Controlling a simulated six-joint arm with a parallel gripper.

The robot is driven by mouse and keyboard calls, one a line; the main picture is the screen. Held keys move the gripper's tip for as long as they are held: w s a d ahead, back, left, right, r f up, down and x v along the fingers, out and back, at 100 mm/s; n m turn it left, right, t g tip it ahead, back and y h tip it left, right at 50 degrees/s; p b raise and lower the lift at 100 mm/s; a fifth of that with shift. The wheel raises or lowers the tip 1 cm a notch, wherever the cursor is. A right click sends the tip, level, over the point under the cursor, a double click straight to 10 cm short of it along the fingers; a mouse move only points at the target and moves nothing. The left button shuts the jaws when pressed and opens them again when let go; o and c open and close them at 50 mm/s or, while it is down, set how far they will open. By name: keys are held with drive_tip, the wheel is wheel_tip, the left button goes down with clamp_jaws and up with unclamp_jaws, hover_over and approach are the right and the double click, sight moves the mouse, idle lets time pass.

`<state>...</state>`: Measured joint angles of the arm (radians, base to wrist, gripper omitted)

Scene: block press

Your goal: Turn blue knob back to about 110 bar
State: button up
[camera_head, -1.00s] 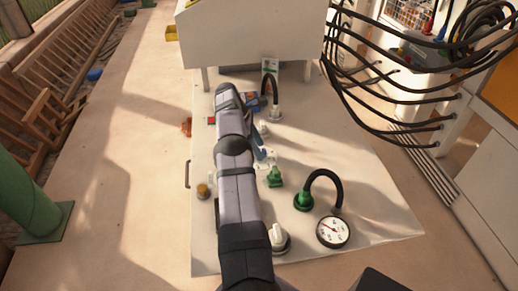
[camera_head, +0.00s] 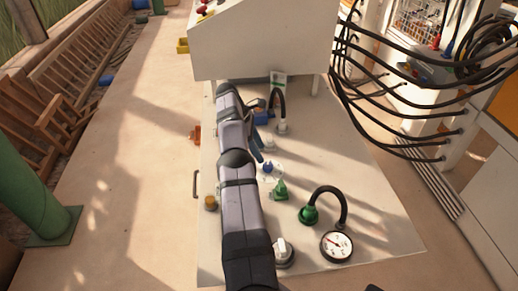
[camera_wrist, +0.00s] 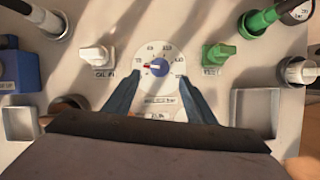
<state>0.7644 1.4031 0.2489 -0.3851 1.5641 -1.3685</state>
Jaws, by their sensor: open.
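The blue knob (camera_wrist: 159,67) sits at the centre of a round white dial (camera_wrist: 146,52) with printed numbers, too small to read surely. A red mark shows on the knob's left side. The knob also shows in the head view (camera_head: 267,167), just right of my arm. My gripper (camera_wrist: 160,80) is open and empty. Its two blue fingers stand left and right of the dial's lower part, with the knob between and slightly beyond their tips; contact is not visible. A round gauge (camera_head: 336,246) with a red needle lies at the panel's front right; its value is unreadable.
A white valve handle (camera_wrist: 97,56) is left of the dial and a green one (camera_wrist: 217,54) right of it. A blue block (camera_wrist: 20,72) is at far left. A green fitting with a black hose (camera_head: 328,190) stands near the gauge. A large white cabinet (camera_head: 262,45) rises behind.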

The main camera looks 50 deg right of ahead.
wheel_tip(320, 180, up, 8)
drive_tip(key=b, duration=0.1)
hover_over(268, 165)
drive_tip(key=w+a, duration=0.2)
drive_tip(key=w, duration=0.1)
drive_tip(key=shift+s+d+f+n+t+h+p, duration=0.15)
drive_tip(key=shift+s+f+n, duration=0.45)
drive_tip(key=shift+f, duration=1.85)
drive_tip(key=shift+s+d+f+n+t+h+p, duration=0.1)
drive_tip(key=shift+s+d+f+n+t+h, duration=0.5)
drive_tip(key=shift+f, duration=1.9)
drive_tip(key=shift+s+a+f+n+g+y+p, duration=0.15)
drive_tip(key=shift+f+n, duration=0.85)
drive_tip(key=shift+f, duration=1.45)
drive_tip(key=c, duration=1)
